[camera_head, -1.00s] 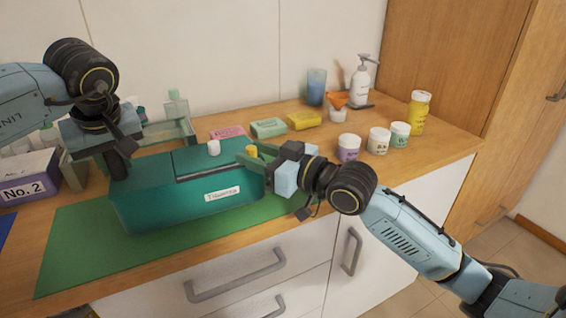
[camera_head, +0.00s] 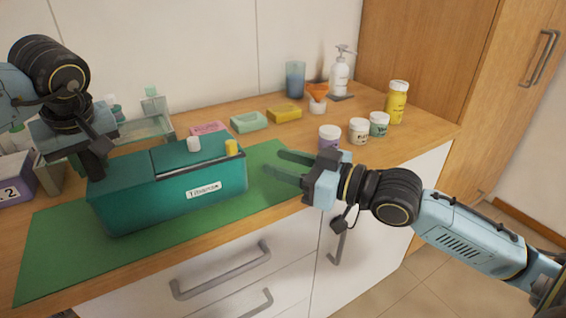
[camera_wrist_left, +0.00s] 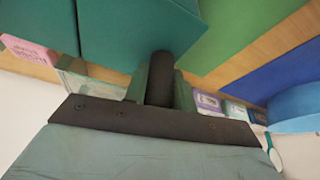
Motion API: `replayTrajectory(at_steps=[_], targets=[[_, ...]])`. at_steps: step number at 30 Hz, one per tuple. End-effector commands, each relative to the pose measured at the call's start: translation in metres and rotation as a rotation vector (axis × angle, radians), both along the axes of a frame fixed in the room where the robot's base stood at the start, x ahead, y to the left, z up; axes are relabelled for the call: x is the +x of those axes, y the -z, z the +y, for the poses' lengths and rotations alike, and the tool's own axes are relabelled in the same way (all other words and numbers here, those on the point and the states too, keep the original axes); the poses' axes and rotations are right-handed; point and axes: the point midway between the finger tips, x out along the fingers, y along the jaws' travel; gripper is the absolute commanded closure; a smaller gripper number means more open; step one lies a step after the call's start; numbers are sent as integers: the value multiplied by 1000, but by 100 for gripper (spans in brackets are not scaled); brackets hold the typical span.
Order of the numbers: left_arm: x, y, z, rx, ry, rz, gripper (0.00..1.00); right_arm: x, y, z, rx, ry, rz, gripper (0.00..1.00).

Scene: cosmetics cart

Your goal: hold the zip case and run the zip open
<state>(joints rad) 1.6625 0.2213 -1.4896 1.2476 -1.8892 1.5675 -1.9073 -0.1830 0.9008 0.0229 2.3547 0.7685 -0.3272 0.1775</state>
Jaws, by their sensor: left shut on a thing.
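The teal zip case (camera_head: 140,205) lies on the green mat, with a white label on its front. A dark strip runs along its top toward the right end. A white knob (camera_head: 194,144) stands behind the strip and a yellow tab (camera_head: 231,147) stands at its right end. My left gripper (camera_head: 93,158) is shut on a dark post at the case's left end; the post (camera_wrist_left: 160,72) shows between its fingers in the left wrist view.
The green mat (camera_head: 60,255) is bare in front of the case. Soap bars (camera_head: 249,121), small jars (camera_head: 358,130), a yellow bottle (camera_head: 397,102) and a pump bottle (camera_head: 340,75) stand behind and to the right. A clear rack (camera_head: 150,127) is behind the left arm.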

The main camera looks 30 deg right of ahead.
Motion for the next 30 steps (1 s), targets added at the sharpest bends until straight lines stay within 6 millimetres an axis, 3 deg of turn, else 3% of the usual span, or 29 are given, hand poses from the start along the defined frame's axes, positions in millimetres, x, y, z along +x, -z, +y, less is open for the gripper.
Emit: replayTrajectory(at_steps=[7, 8, 13, 23, 30], targets=[[0, -1, 0, -2, 0, -1, 100, 0, 0, 0, 0, 0, 0, 60], [0, -1, 0, -2, 0, -1, 70, 0, 0, 0, 0, 0, 0, 60], [0, -1, 0, -1, -1, -1, 48, 0, 0, 0, 0, 0, 0, 60], [-1, -4, 0, -1, 0, -1, 48, 0, 0, 0, 0, 0, 0, 60], [-15, -40, -4, -1, 2, -4, 48, 0, 0, 0, 0, 0, 0, 60]])
